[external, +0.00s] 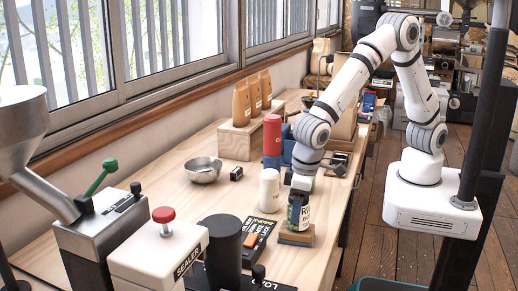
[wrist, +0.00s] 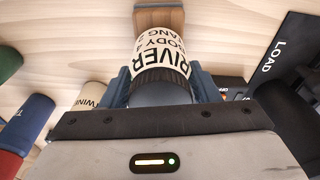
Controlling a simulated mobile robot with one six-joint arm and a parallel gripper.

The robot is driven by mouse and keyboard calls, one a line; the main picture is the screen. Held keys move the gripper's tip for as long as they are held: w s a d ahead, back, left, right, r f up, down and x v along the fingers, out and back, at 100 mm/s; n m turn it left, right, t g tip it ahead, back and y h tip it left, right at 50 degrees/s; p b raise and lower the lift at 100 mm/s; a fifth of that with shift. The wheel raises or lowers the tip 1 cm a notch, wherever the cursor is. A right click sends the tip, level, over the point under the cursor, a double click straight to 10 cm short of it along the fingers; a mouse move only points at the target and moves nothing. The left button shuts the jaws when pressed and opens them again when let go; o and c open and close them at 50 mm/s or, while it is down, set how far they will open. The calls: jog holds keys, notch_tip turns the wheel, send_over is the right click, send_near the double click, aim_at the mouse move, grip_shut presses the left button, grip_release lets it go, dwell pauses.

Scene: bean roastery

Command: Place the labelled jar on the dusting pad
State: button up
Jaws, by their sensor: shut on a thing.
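My gripper (external: 299,193) is shut on the labelled jar (external: 304,214), its fingers on either side of the dark lid end. In the wrist view the jar (wrist: 162,55) shows a cream label with "RIVER" in black print.
A cream canister (external: 269,190) stands close left of the jar. A black box with an orange part (external: 256,238) and a dark cylinder (external: 222,245) are at the front left. A metal bowl (external: 203,169) and red canister (external: 272,135) are farther back. The table's right edge is near.

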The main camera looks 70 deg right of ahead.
jog(key=shift+f, duration=0.25)
jog(key=o, duration=1.1)
jog(key=shift+r, duration=0.1)
jog(key=shift+r, duration=0.65)
jog(key=r, duration=0.3)
jog(key=s+r, duration=0.1)
jog(key=r, duration=0.3)
jog(key=r+b, duration=0.1)
jog(key=r, duration=0.3)
jog(key=shift+s+d, duration=0.1)
jog(key=shift+s, duration=0.1)
